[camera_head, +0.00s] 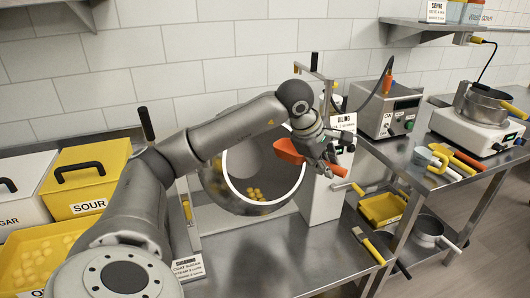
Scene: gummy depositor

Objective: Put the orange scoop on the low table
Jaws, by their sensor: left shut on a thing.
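The orange scoop (289,151) is in the head view near the middle, in front of the right rim of the round drum. My left gripper (328,160) is shut on the scoop and holds it in the air above the steel table (285,249). The scoop's bowl points left and its orange handle end shows to the right of the fingers. The fingers hide the middle of the scoop. My right gripper is not in view. I cannot tell which surface is the low table.
The drum (211,188) with yellow gummies stands behind the scoop. A yellow SOUR bin (92,178) is at the left. At the right, a steel cart (416,178) holds a control box (386,109), a pot (482,103) and several tools. A yellow tray (382,208) sits lower down.

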